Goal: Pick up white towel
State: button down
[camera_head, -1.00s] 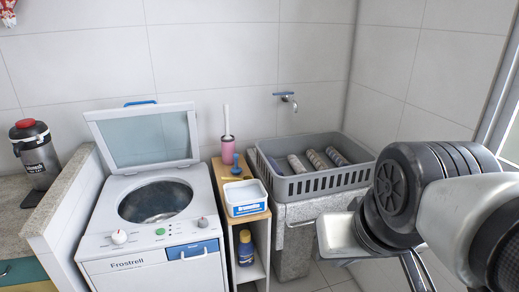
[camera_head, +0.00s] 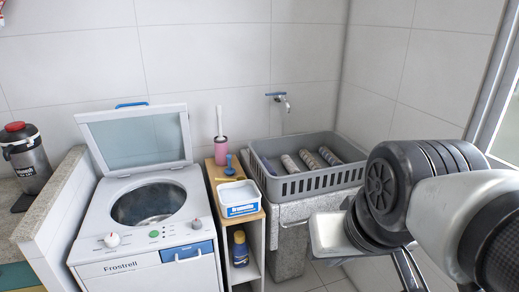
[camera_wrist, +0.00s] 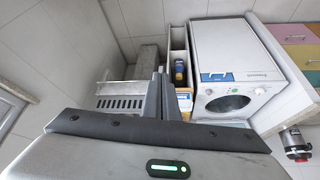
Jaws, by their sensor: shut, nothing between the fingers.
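A grey slotted basket (camera_head: 312,181) stands on the stone sink beside the wall. Several rolled, cloth-like things lie in it, among them a pale roll (camera_head: 290,164) and a darker one (camera_head: 330,156). I cannot tell which of them, if any, is the white towel. My gripper shows in the wrist view (camera_wrist: 161,75) with its two fingers together and nothing between them. The slotted basket wall (camera_wrist: 120,104) shows left of the fingers there, and the fingers hide part of the scene behind them. In the head view my arm is right of the basket, apart from it.
A white washing machine (camera_head: 150,256) with its lid raised stands left. A narrow wooden shelf (camera_head: 257,228) with a white-blue box (camera_head: 239,199), a pink brush holder (camera_head: 221,151) and a bottle (camera_head: 240,249) stands between machine and sink. A tap (camera_head: 281,100) is above the basket.

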aim_at(288, 163)
jog(key=i+l+z, duration=0.1)
jog(key=i+z, duration=0.3)
jog(key=i+j+z, duration=0.1)
jog(key=i+z, duration=0.3)
jog(key=i+j+z, duration=0.2)
jog(key=i+z, duration=0.2)
jog(key=i+j, duration=0.05)
jog(key=i, duration=0.1)
